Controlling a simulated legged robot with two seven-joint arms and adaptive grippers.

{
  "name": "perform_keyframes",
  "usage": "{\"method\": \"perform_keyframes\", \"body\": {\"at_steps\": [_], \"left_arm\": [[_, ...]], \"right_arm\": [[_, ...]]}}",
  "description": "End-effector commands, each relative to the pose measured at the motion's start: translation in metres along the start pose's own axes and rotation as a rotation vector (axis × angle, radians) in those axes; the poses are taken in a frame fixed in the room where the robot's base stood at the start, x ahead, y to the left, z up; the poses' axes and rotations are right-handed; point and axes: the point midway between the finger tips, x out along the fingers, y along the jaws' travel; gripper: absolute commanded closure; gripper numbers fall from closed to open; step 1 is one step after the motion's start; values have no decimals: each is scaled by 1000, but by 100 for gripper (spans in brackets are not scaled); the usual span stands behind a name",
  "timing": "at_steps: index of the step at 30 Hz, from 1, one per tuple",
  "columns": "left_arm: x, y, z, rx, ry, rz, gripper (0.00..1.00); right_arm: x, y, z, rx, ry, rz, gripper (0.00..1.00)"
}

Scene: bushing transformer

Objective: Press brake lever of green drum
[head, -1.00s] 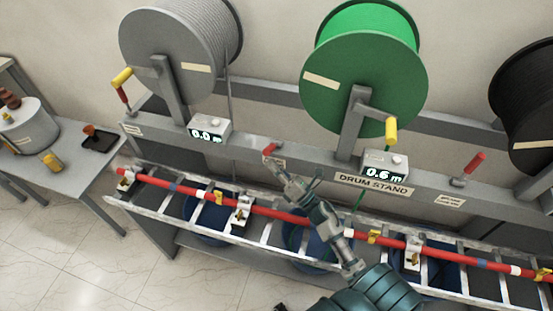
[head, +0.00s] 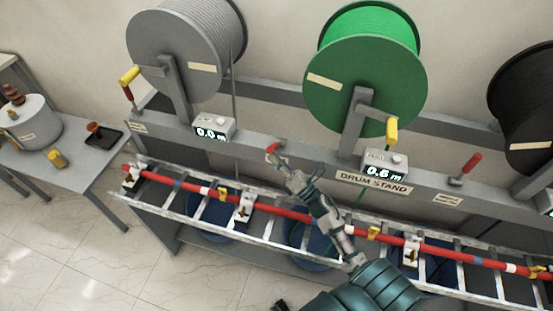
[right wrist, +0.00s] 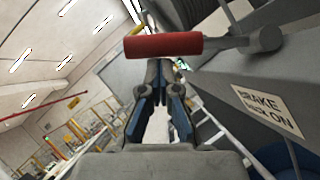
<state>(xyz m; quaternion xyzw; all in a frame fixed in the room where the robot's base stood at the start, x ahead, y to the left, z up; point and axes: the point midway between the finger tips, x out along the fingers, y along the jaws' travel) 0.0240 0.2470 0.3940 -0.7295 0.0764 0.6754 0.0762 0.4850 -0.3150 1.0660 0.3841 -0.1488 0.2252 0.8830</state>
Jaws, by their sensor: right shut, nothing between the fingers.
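The green drum (head: 364,86) hangs on the drum stand (head: 320,168), with a yellow-handled crank in front. The red-tipped brake lever (head: 272,148) is on the stand's front rail, left of the green drum's 0.6 m counter (head: 384,165). My right gripper (head: 281,161) is shut and empty, close to this lever. In the right wrist view the red handle (right wrist: 163,46) lies across, at the ends of the shut fingers (right wrist: 159,68); I cannot tell whether they touch. A small dark part at the bottom edge may be my left gripper (head: 280,305); its state is unclear.
A grey drum (head: 175,62) stands left and a black drum (head: 522,110) right. Another red lever (head: 472,163) is right of the counter. A ladder-like tray (head: 180,211) with a red pole (head: 290,213) runs in front, below my right gripper. A side table (head: 82,165) is left.

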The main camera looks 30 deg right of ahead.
Motion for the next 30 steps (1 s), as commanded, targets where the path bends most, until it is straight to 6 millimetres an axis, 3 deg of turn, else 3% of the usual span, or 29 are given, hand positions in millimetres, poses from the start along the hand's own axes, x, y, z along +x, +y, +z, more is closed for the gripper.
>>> {"method": "perform_keyframes", "body": {"at_steps": [11, 22, 30], "left_arm": [[-18, 2, -6, -1, 5, -1, 47], [-78, 2, -16, -1, 13, -1, 47], [-90, 0, -17, 0, 13, -3, 47]], "right_arm": [[2, -1, 11, 53, -3, -35, 100], [22, 13, 31, 257, 3, -172, 100], [33, 5, 49, 273, 0, -179, 100]]}}
